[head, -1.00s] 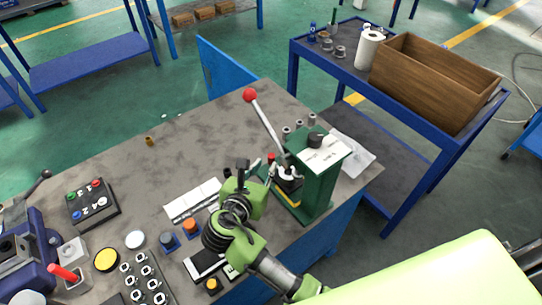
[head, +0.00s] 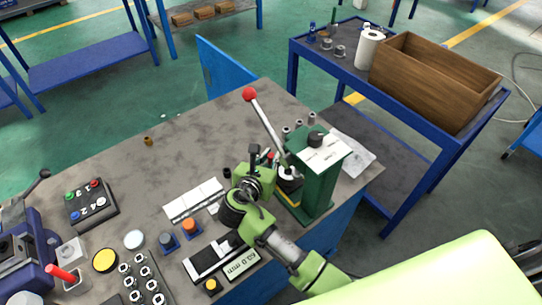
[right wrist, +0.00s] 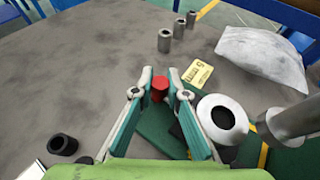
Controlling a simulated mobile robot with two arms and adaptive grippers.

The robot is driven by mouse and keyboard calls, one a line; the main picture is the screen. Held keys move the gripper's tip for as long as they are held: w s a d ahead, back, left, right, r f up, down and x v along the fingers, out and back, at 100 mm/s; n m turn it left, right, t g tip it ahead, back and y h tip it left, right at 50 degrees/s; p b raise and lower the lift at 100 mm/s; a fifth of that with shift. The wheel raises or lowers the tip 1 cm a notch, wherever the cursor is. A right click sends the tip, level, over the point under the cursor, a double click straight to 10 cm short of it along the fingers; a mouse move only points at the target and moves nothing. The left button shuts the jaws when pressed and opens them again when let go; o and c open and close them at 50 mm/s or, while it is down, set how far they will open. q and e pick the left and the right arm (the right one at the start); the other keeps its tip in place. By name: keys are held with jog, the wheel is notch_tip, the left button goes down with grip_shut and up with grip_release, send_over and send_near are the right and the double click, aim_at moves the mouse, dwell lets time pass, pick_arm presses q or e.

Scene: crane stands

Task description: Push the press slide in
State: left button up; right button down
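The green press (head: 320,185) stands at the right end of the grey workbench, with a long lever ending in a red ball (head: 250,94). Low at its front is a dark and yellow slide area (head: 290,187) with a white round part (head: 287,173); how far the slide sticks out is unclear. In the right wrist view, a white ring (right wrist: 222,118) and a red knob (right wrist: 160,87) show over green plate. My right gripper (head: 262,155) is beside the press's left side. In the wrist view its fingertips (right wrist: 160,75) stand apart around the red knob, without clear contact. My left gripper is out of view.
Several grey cylinders (right wrist: 165,40) and a pale bag (right wrist: 263,57) lie beyond the press. A blue cart (head: 440,137) stands at right.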

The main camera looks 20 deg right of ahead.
aim_at(279, 167)
jog(key=shift+s+d+r+p, duration=0.1)
jog(key=shift+s+d+p, duration=0.15)
jog(key=shift+s+p, duration=0.55)
jog(key=shift+s+d+r+p, duration=0.1)
jog(key=shift+s+d+p, duration=0.15)
jog(key=shift+s+p, duration=0.5)
jog(key=shift+s+d+p, duration=0.15)
jog(key=shift+p, duration=0.25)
jog(key=shift+s+f, duration=0.1)
jog(key=shift+f, duration=0.2)
jog(key=c, duration=2.2)
grip_release()
jog(key=shift+s, duration=0.1)
jog(key=shift+c, duration=0.2)
jog(key=shift+s, duration=0.2)
jog(key=v, duration=1.2)
jog(key=shift+w, duration=0.15)
